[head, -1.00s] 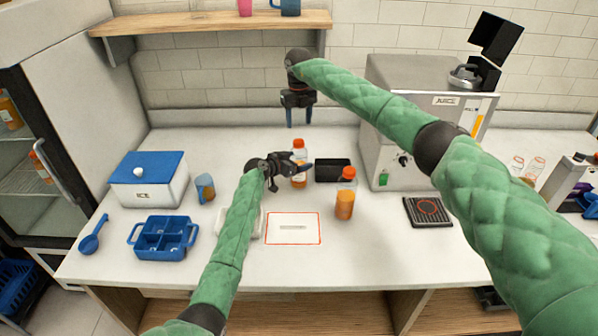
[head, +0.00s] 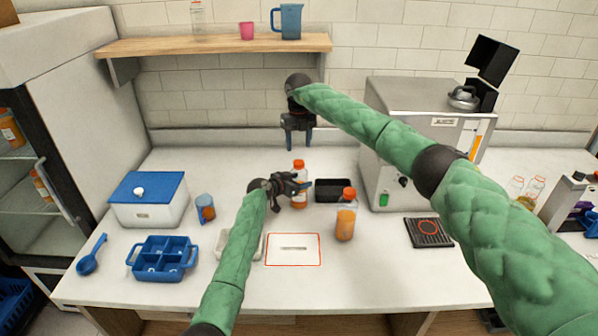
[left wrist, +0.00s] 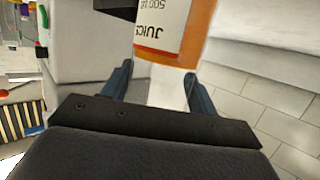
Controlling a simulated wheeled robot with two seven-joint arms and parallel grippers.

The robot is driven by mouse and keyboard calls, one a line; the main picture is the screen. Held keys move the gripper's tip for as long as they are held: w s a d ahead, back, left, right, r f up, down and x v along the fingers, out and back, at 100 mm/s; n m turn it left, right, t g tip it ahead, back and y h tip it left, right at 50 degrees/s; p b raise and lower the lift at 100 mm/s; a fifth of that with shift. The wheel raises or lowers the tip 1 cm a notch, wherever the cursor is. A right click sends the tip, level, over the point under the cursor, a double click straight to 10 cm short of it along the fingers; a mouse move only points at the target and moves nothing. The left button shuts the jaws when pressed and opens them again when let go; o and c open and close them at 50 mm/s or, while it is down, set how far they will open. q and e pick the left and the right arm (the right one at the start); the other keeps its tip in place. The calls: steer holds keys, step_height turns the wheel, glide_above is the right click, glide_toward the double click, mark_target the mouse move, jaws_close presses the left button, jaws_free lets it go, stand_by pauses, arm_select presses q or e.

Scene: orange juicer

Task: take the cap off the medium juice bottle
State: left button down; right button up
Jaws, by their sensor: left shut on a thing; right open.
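A juice bottle (head: 299,201) with an orange cap (head: 299,165) stands upright at the middle of the counter. My left gripper (head: 300,188) is shut on this bottle from the left, below the cap. In the left wrist view the bottle's label (left wrist: 160,22) reads "JUICE 500" upside down, between the two blue fingers. My right gripper (head: 299,146) is open and empty, fingers pointing down, above and apart from the cap or a little behind it. A second juice bottle (head: 346,222) with an orange cap stands capped nearer the front right. I cannot tell which bottle counts as medium.
A black tray (head: 333,190) sits close to the held bottle's right. The juicer machine (head: 408,115) stands at the back right, with a dark hot plate (head: 428,232) before it. A red-outlined mat (head: 293,249), blue divided tray (head: 163,258), cup (head: 205,208) and ice box (head: 147,200) occupy the left and front.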

mark_target(299, 162)
steer(key=shift+s+a+f, duration=0.25)
steer(key=shift+a+f, duration=0.15)
steer(key=shift+a, duration=0.1)
steer(key=shift+a+r+m+y, duration=0.1)
steer(key=shift+r+m+y, duration=0.05)
steer(key=shift+m+y, duration=0.15)
steer(key=m, duration=0.5)
steer(key=shift+w+r+m, duration=0.2)
steer(key=shift+m, duration=0.2)
steer(key=m, duration=0.6)
steer(key=shift+w+d+r+m, duration=0.15)
steer(key=shift+d+r+m, duration=0.1)
steer(key=shift+r+m, duration=0.15)
steer(key=m, duration=0.6)
steer(key=shift+d+m, duration=0.25)
steer(key=shift+m, duration=0.15)
steer(key=m, duration=0.7)
steer(key=shift+d, duration=0.1)
steer(key=shift+f, duration=4)
